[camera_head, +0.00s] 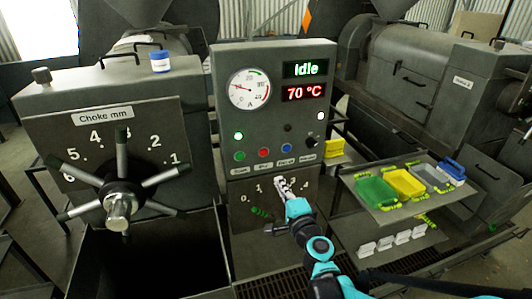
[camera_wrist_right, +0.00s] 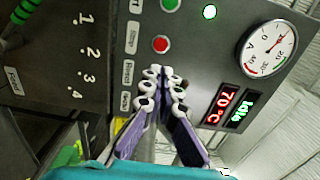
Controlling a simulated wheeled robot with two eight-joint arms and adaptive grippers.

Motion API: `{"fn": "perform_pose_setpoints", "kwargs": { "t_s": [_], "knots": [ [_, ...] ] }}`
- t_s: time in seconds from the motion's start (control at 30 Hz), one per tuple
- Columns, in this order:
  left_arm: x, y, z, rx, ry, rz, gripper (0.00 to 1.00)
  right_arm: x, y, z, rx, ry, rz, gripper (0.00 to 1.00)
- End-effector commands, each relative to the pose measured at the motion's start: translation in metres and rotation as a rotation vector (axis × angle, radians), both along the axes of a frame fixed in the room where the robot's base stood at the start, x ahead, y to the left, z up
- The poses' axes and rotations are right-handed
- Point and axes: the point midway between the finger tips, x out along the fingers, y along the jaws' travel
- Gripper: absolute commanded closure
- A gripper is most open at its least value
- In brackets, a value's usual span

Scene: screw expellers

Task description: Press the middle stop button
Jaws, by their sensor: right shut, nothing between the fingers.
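The middle machine's grey control panel (camera_head: 270,110) shows in the head view with a row of buttons. The red button (camera_head: 264,153) lies between the green button (camera_head: 239,155) and the blue button (camera_head: 287,151). My right gripper (camera_head: 285,185) is shut and empty, in front of the panel and below the button row in the head view. In the right wrist view the red button (camera_wrist_right: 160,44) shows clear, just beyond the shut fingertips (camera_wrist_right: 165,85). The fingertips hide the blue button there. I cannot tell their distance from the panel. My left gripper is not in view.
The display (camera_head: 304,69) reads Idle and the temperature display (camera_head: 304,92) reads 70 °C. A choke handwheel (camera_head: 118,195) stands at left. At right, a tray (camera_head: 385,216) holds coloured bins. A dark switch (camera_head: 311,142) sits right of the blue button.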

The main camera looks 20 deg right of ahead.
Motion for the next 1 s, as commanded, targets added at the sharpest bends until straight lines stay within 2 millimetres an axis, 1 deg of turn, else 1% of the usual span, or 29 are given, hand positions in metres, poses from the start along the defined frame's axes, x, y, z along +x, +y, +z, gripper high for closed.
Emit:
{"fn": "perform_pose_setpoints", "kwargs": {
  "t_s": [0.27, 0.37, 0.43, 0.57, 0.8, 1.0],
  "knots": [
    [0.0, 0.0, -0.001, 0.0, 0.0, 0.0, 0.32, 0.0, 0.0, 0.0, 0.001, 0.0, 0.0, 1.0],
    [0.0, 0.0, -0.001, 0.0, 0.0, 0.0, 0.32, 0.004, 0.0, 0.0, 0.0, 0.0, 0.001, 1.0],
    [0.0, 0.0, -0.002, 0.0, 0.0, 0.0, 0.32, 0.011, 0.001, 0.0, 0.0, 0.0, 0.001, 1.0],
    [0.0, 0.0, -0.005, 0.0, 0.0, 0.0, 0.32, 0.032, 0.002, -0.001, 0.0, 0.0, 0.001, 1.0],
    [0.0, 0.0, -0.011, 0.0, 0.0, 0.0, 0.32, 0.085, 0.004, -0.001, -0.001, 0.0, 0.002, 1.0],
    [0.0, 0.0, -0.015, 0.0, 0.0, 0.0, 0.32, 0.12, 0.005, -0.001, -0.001, 0.0, 0.001, 1.0]
  ]
}}
